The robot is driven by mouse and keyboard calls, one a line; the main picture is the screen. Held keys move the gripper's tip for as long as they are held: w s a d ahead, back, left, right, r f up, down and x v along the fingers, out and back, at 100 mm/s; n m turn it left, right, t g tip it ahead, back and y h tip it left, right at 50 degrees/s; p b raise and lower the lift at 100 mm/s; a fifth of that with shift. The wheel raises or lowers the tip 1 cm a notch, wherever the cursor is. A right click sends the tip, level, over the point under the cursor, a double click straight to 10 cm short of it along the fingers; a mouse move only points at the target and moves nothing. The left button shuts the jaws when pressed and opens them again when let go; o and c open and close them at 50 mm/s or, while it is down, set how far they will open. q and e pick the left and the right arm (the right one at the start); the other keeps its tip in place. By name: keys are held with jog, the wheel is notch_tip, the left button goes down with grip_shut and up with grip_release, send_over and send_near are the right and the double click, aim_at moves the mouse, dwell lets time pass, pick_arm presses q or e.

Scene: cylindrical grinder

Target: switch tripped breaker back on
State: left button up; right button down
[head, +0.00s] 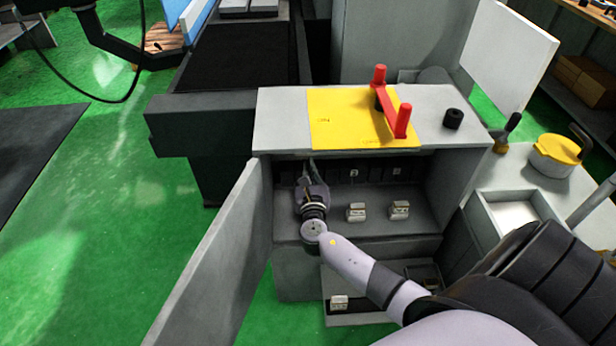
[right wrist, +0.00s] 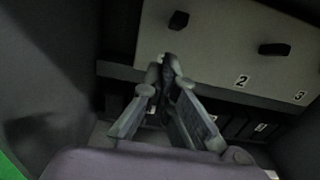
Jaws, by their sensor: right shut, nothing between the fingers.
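The open grey cabinet (head: 264,135) holds a row of dark breakers (head: 373,170) along its shaded back wall. My right gripper (head: 313,172) reaches inside, at the left end of this row. In the right wrist view its fingers (right wrist: 168,62) are shut together with nothing between them. Beyond the tips is a pale panel (right wrist: 215,45) with a black lever (right wrist: 178,20) nearly in line with the fingers. A second black lever (right wrist: 273,48) is to its right. Labels 2 and 3 show below. Contact, and which breaker is tripped, I cannot tell. My left gripper is not in view.
The cabinet door (head: 225,255) stands open at the left. A yellow plate (head: 335,120) with a red handle (head: 391,108) is on top. Small white blocks (head: 356,212) sit on the cabinet floor. A lower tray (head: 355,320) is in front. Green floor is free at the left.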

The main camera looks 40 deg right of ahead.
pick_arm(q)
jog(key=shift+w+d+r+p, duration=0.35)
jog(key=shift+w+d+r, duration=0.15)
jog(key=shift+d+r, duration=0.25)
pick_arm(e)
jog(key=s+a+r, duration=0.1)
jog(key=s+r, duration=0.3)
jog(key=shift+s+a, duration=0.15)
jog(key=shift+a, duration=0.25)
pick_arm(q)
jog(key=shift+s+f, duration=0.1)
pick_arm(e)
jog(key=shift+r, duration=0.15)
